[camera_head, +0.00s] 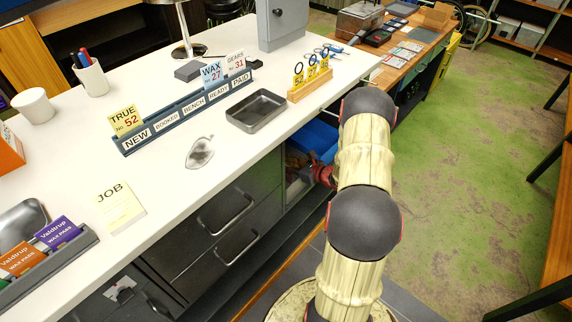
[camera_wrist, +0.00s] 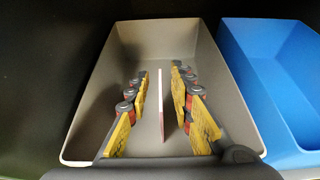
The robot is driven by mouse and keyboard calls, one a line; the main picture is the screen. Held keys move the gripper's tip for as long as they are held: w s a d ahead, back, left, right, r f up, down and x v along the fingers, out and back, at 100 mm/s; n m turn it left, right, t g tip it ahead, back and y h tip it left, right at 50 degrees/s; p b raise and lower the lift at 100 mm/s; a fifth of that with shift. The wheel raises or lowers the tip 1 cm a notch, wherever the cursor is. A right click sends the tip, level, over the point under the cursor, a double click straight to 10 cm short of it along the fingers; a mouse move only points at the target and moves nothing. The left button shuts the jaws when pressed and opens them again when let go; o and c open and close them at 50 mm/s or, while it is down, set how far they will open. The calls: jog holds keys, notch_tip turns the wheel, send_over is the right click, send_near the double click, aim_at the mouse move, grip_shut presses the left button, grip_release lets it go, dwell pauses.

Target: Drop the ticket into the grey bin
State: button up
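The grey bin (camera_wrist: 118,60) fills the middle of the wrist view. My gripper (camera_wrist: 159,80) points into it, with its yellow-padded fingers spread apart. The ticket (camera_wrist: 161,108) is a thin, pale pinkish slip seen nearly edge-on between the fingers, with a gap on each side. It is upright over or inside the bin; I cannot tell whether it touches the floor of the bin. In the head view my gripper (camera_head: 322,174) reaches into the open space under the counter, and the ticket cannot be made out there.
A blue bin (camera_wrist: 262,75) stands right beside the grey one and also shows in the head view (camera_head: 318,138). The white counter (camera_head: 260,165) overhangs this space, with dark drawers (camera_head: 225,215) to the left. The counter holds a labelled ticket rack (camera_head: 190,108) and a dark tray (camera_head: 257,112).

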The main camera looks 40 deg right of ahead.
jog(key=shift+r+p, duration=0.5)
jog(key=shift+r, duration=0.05)
jog(key=p+v, duration=0.3)
jog(key=v, duration=0.9)
jog(key=shift+p, duration=0.35)
